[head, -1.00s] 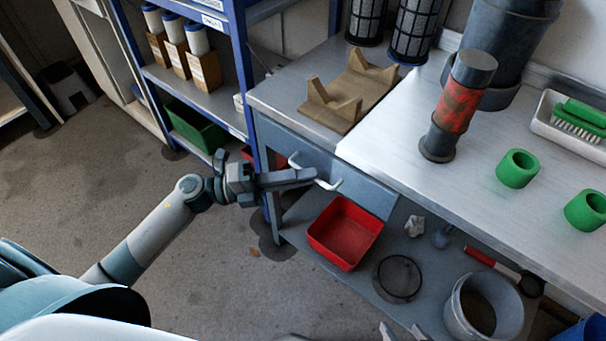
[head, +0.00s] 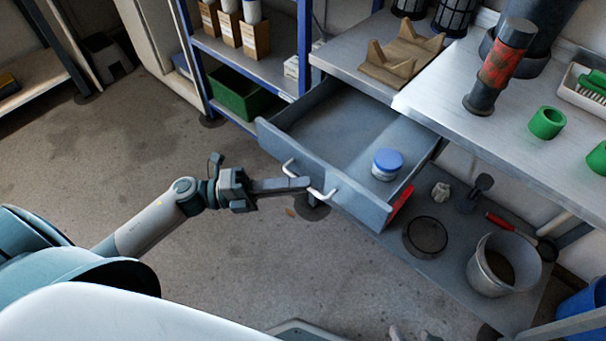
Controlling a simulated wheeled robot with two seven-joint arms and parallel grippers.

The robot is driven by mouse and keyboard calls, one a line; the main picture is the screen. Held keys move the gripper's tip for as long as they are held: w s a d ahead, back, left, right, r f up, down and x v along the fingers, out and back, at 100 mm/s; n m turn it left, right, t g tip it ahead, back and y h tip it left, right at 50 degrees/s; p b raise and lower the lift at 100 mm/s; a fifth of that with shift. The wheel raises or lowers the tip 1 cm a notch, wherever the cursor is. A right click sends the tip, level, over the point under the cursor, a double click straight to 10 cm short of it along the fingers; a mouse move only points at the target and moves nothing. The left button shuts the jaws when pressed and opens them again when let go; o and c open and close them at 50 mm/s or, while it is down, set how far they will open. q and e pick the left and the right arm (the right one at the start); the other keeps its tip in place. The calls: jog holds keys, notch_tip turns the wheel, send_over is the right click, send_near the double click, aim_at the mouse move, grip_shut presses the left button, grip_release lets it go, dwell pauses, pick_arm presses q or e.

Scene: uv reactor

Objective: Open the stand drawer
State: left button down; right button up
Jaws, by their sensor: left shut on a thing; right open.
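The stand drawer (head: 322,181) is pulled well out from under the worktop. It is grey-blue with a white bar handle (head: 290,170) on its front. My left gripper (head: 298,185) is shut on the handle, whose two ends show on either side of the fingers. Inside the drawer is a small jar with a blue lid (head: 386,164). The rest of the visible drawer floor is bare. My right gripper (head: 412,335) shows only its fingertips at the bottom edge, apart and empty.
A lower shelf under the worktop (head: 462,112) holds a red bin (head: 399,203) mostly hidden by the drawer, a round sieve (head: 426,236) and a bucket (head: 505,262). A blue-framed rack (head: 192,62) stands left of the drawer.

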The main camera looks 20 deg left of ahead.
pick_arm(q)
jog(key=shift+s+a, duration=0.25)
jog(key=shift+s, duration=0.5)
jog(key=shift+s+a, duration=0.3)
jog(key=shift+s, duration=0.4)
jog(key=shift+s+a, duration=0.25)
jog(key=shift+s, duration=0.5)
pick_arm(e)
jog(key=shift+s+d, duration=0.3)
jog(key=shift+s, duration=0.15)
pick_arm(q)
jog(key=c, duration=1.9)
grip_release()
jog(key=shift+a, duration=0.1)
pick_arm(e)
jog(key=shift+a, duration=0.1)
pick_arm(q)
jog(key=b+v, duration=0.1)
jog(key=v, duration=1.6)
jog(key=shift+a, duration=0.15)
pick_arm(e)
jog(key=shift+w+a+r+t+y, duration=0.1)
jog(key=shift+w+a+t+y, duration=0.15)
jog(key=shift+a, duration=0.25)
jog(key=shift+w+a+t+y, duration=0.15)
jog(key=shift+w+a, duration=0.15)
jog(key=shift+a, duration=0.15)
pick_arm(q)
jog(key=shift+f, duration=0.15)
